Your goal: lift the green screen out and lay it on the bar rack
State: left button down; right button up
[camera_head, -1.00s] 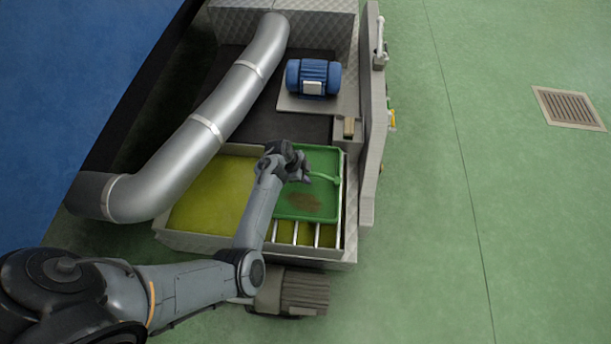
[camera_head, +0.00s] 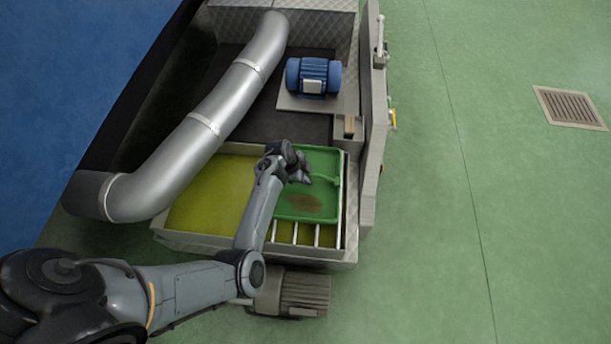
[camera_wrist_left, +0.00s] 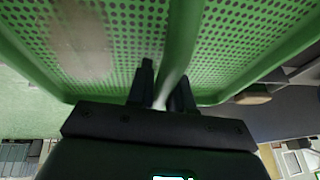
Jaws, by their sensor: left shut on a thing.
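The green screen (camera_head: 322,202) is a shallow perforated tray with a raised rim and a brown patch. In the head view it is at the right side of the metal tank. My left gripper (camera_head: 302,177) is over its middle. In the left wrist view, the fingers (camera_wrist_left: 161,88) are shut on the screen's green handle (camera_wrist_left: 184,45), with the perforated face (camera_wrist_left: 235,40) beyond. The bar rack (camera_head: 295,234), several pale parallel bars, shows at the screen's near edge; the rest is hidden under it. I cannot tell whether the screen touches the bars. My right gripper is not in view.
Yellow-green liquid (camera_head: 212,190) fills the tank's left part. A thick silver pipe (camera_head: 187,147) runs along the left. A blue motor (camera_head: 313,77) stands behind the tank, and a grey motor (camera_head: 303,293) is in front. Open green floor (camera_head: 440,230) lies to the right.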

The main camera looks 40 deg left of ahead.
pick_arm(q)
jog(key=shift+f, duration=0.35)
jog(key=c, duration=1)
grip_release()
jog(key=shift+w, duration=0.1)
jog(key=shift+o, duration=0.3)
jog(key=shift+f, duration=0.15)
jog(key=p+v, duration=0.5)
jog(key=v, duration=0.6)
jog(key=shift+p, duration=0.35)
